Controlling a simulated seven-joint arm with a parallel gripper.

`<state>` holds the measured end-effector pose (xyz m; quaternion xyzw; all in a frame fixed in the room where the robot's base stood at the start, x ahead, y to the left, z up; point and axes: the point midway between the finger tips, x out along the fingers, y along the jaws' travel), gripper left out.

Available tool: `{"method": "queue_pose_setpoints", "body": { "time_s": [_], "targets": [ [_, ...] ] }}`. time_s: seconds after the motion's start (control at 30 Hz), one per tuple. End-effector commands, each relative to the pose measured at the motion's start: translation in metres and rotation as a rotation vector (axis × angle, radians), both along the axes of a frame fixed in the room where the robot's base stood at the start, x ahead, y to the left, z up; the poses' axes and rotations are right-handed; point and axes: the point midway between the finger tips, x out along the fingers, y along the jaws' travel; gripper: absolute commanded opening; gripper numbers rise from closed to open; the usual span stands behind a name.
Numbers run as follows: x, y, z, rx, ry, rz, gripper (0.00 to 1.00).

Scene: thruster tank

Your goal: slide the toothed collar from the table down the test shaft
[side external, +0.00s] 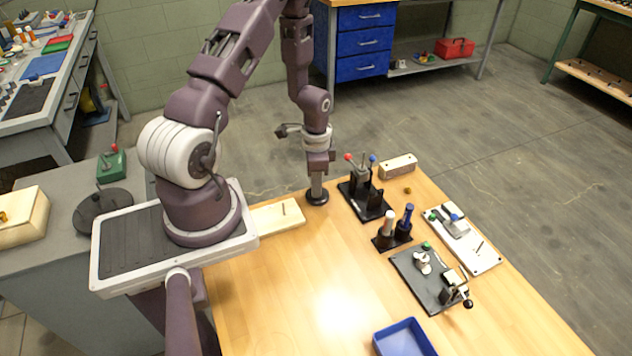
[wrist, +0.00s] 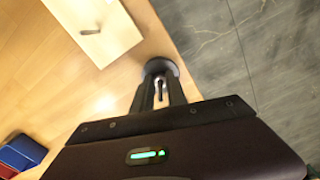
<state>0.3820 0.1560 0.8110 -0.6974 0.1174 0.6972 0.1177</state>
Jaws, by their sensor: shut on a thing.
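My gripper (side external: 317,187) points straight down near the back edge of the table, shut on the dark round toothed collar (side external: 317,199). In the wrist view the fingers of my gripper (wrist: 160,82) close on the collar (wrist: 158,66), which shows as a dark disc; its teeth cannot be made out. Whether the collar touches the table or is just above it is unclear. A thin upright pin (side external: 284,208), seemingly the test shaft, stands on a pale board (side external: 265,219) left of the collar. The pin also shows in the wrist view (wrist: 92,31), apart from the collar.
A black stand with levers (side external: 366,200) is close to the right of my gripper. Beyond are a dark holder (side external: 391,243), a grey fixture plate (side external: 418,280), a white plate (side external: 470,255) and a blue tray (side external: 404,340). The table's middle is clear.

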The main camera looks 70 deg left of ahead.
Motion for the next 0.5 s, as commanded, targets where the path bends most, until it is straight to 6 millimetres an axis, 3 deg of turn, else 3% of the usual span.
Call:
{"method": "queue_pose_setpoints", "body": {
  "time_s": [0.5],
  "targets": [
    [-0.0001,0.0,-0.0049,0.0,0.0,-0.002,0.0]
  ]
}}
